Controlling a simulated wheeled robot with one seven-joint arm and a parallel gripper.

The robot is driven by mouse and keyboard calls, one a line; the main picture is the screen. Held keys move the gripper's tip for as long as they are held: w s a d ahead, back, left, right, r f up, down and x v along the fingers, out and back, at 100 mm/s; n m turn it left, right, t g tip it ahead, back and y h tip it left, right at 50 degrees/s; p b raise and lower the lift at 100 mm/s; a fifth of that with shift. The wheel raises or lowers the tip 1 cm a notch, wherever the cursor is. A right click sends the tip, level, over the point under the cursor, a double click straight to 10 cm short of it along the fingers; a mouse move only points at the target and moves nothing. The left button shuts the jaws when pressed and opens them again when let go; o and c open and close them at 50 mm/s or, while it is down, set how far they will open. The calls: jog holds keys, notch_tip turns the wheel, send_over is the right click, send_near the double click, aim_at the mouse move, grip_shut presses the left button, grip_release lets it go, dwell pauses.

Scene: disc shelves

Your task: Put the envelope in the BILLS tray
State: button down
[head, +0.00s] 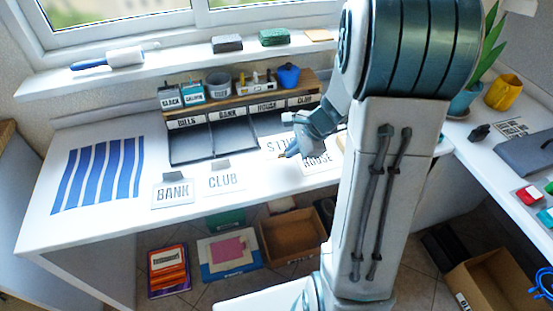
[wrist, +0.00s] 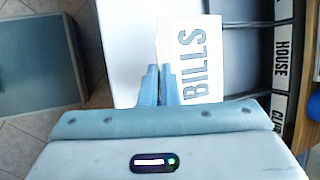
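The envelope marked BILLS (wrist: 202,60) is white and shows large in the wrist view. It also shows in the head view (head: 276,147), its lettering upside down and partly covered. My gripper (wrist: 159,72) has its two blue fingers nearly together at the near-left edge of this envelope and looks shut on that edge. In the head view my gripper (head: 289,154) is over the desk, in front of the trays and to the right of the BILLS tray. The BILLS tray (head: 190,150) is the leftmost dark tray and looks empty. Its label is on the rack above.
Envelopes marked BANK (head: 173,191), CLUB (head: 224,180) and HOUSE (head: 319,160) lie on the white desk (head: 110,220). A blue-striped mat (head: 98,172) lies at the left. The wooden rack (head: 240,108) behind the trays holds small containers. Boxes stand on the floor below.

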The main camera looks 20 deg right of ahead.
aim_at(276, 155)
jog(key=w+a+f, duration=0.2)
jog(key=a, duration=0.1)
jog(key=shift+w+a+f, duration=0.1)
jog(key=shift+a+f, duration=0.05)
jog(key=shift+f, duration=0.05)
jog(key=shift+a+f, duration=0.15)
jog(key=shift+f, duration=0.05)
jog(key=shift+f+b, duration=0.8)
jog(key=shift+f, duration=1.05)
jog(key=shift+f, duration=0.2)
jog(key=c, duration=1.7)
grip_release()
jog(key=shift+r, duration=0.1)
